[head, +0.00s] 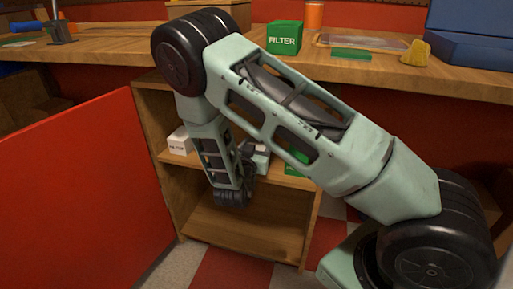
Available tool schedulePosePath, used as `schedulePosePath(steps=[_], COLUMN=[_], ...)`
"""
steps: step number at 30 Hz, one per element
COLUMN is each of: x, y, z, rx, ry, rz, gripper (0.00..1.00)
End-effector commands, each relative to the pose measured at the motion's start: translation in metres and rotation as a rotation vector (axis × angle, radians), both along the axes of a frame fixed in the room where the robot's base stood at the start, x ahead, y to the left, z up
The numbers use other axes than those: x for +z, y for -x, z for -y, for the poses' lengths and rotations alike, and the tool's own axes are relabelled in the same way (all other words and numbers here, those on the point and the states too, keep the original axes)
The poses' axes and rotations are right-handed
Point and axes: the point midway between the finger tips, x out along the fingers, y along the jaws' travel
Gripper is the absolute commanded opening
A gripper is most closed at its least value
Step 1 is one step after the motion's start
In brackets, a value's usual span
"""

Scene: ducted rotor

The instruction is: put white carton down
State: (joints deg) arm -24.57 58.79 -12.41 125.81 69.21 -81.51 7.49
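A white carton (179,141) with dark lettering stands on the middle shelf of the open wooden cabinet, towards its left side. My arm reaches down into the cabinet, and my gripper (258,157) is at shelf height, right of this carton and apart from it. A pale shape shows at my gripper behind the wrist; I cannot tell whether it is another carton or part of the gripper. The fingertips are hidden by my arm. A green carton (296,163) is partly visible on the same shelf to the right, mostly covered by my arm.
The wooden cabinet (245,235) has an empty lower compartment. A red panel (85,185) stands at its left. The counter (115,45) above holds a green FILTER box (284,38), an orange container (314,14), a yellow lump (416,53) and a blue toolbox (470,45).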

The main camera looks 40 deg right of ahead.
Motion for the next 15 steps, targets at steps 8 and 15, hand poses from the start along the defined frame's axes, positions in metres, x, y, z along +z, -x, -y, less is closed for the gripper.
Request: schedulePosePath(steps=[8,15], x=[-0.0026,-0.0022], y=[0.0,0.0001], z=[0.0,-0.0001], rx=[0.0,0.0], ry=[0.001,0.001], rz=[-0.001,-0.001], gripper=[0.68,0.82])
